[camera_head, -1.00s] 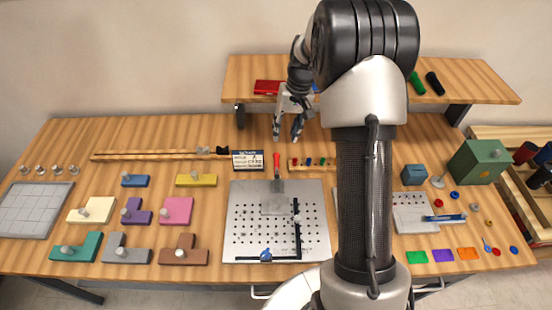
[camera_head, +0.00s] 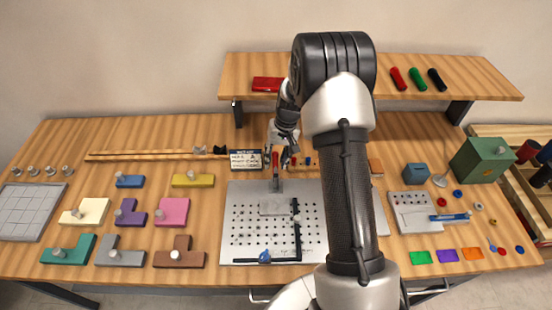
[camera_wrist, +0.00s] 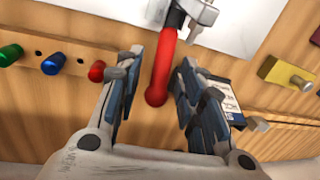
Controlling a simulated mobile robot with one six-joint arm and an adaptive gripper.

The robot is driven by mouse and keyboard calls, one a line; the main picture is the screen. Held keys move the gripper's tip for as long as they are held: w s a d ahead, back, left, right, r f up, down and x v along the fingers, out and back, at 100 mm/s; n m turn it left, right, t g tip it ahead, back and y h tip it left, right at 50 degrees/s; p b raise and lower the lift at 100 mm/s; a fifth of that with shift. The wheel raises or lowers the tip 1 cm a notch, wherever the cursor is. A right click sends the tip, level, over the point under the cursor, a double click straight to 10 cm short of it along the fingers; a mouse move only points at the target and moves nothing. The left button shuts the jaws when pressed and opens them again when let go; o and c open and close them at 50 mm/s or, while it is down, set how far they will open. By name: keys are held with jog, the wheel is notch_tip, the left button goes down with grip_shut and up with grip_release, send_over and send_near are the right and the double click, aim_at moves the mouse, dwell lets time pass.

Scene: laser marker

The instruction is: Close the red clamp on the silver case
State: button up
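The red clamp handle (camera_wrist: 163,65) lies between the two fingers of my gripper (camera_wrist: 162,58) in the wrist view. The fingers are open, with a visible gap on each side of the handle. The handle joins a metal clamp body (camera_wrist: 196,10) at the top of that view. In the head view, the red handle (camera_head: 275,159) stands up behind the silver case (camera_head: 275,204), partly hidden by my gripper (camera_head: 277,158). The silver case lies flat on the perforated plate (camera_head: 240,245).
A small rack with coloured knobs (camera_wrist: 52,64) is close beside my left finger in the wrist view. A black-and-white sign (camera_head: 245,160) stands just left of my gripper. A shelf (camera_head: 230,85) runs behind and above. Coloured blocks fill the left table.

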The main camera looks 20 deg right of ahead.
grip_shut()
dwell(0.3)
dwell(0.3)
